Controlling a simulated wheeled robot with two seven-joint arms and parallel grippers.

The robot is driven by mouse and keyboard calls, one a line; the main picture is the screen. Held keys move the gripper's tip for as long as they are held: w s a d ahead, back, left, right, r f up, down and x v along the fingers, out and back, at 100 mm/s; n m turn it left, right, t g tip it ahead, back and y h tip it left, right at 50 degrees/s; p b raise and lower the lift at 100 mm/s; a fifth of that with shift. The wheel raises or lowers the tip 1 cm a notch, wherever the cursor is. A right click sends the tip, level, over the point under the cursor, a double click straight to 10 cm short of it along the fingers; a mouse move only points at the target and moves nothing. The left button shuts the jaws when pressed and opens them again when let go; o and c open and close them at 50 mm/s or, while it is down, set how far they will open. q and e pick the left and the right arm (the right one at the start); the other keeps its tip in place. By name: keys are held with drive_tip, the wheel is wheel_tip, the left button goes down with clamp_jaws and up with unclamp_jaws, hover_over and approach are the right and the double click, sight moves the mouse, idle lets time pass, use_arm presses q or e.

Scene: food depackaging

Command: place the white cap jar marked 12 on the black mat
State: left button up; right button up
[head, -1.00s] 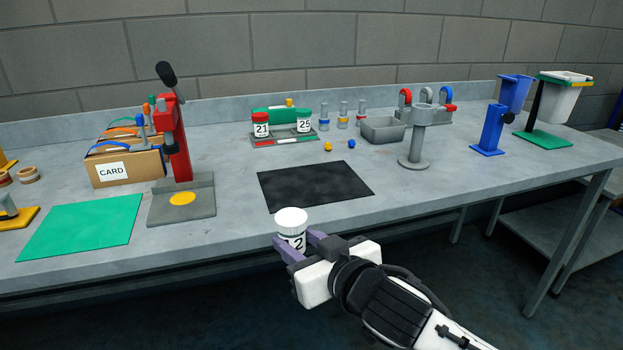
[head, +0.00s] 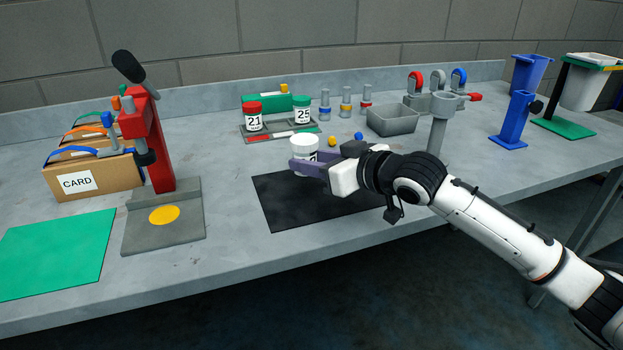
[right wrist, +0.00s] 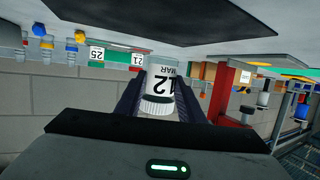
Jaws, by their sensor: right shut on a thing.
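The jar with the white cap (head: 304,139) is held between the purple fingers of my right gripper (head: 308,165). In the right wrist view the jar (right wrist: 161,82) shows its label "12 MAR", upside down in that picture, with the fingers on both sides. In the head view it appears upright, over the back part of the black mat (head: 285,207); whether its base touches the mat is hard to tell. The mat's right part is hidden behind my right gripper and wrist. My left gripper is not in view.
Behind the mat, a grey rack (head: 250,135) holds jars 21 (head: 253,119) and 25 (head: 302,113). A red press (head: 155,145) stands left, a grey post (head: 437,135) right.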

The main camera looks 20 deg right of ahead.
wheel_tip(320, 180, down, 4)
drive_tip(key=shift+f, duration=0.2)
drive_tip(key=o, duration=1.1)
drive_tip(key=b+v, duration=0.1)
drive_tip(key=v, duration=1)
drive_tip(key=shift+s+d+r, duration=0.2)
drive_tip(key=shift+s+r, duration=0.05)
drive_tip(key=shift+s, duration=0.15)
